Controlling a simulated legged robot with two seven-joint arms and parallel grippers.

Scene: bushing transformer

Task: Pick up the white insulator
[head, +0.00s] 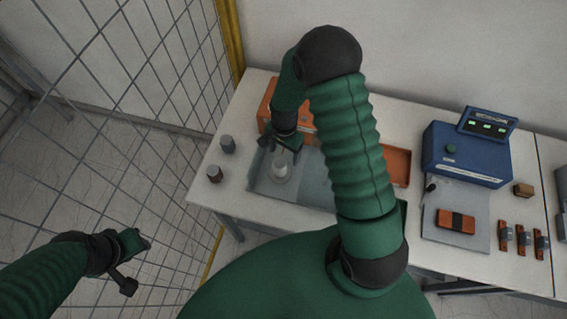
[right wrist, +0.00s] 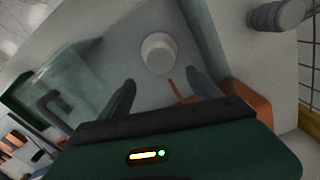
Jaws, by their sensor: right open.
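The white insulator (head: 281,168) stands in a grey tray (head: 315,191) on the table in the head view. In the right wrist view the insulator (right wrist: 158,52) is a pale round piece beyond the fingertips, roughly in line with the gap between them. My right gripper (head: 286,150) is over the tray, just behind the insulator. Its two fingers are spread and empty in the right wrist view (right wrist: 162,88). My left gripper (head: 136,262) hangs over the floor at the left, away from the table; its jaw opening is unclear.
Two grey cylindrical parts (head: 227,144) (head: 214,174) stand left of the tray. An orange box (head: 268,105) is behind it. A blue device (head: 465,154), an orange-black block (head: 456,221) and several small orange parts (head: 505,236) are at the right. A mesh fence (head: 130,70) borders the left.

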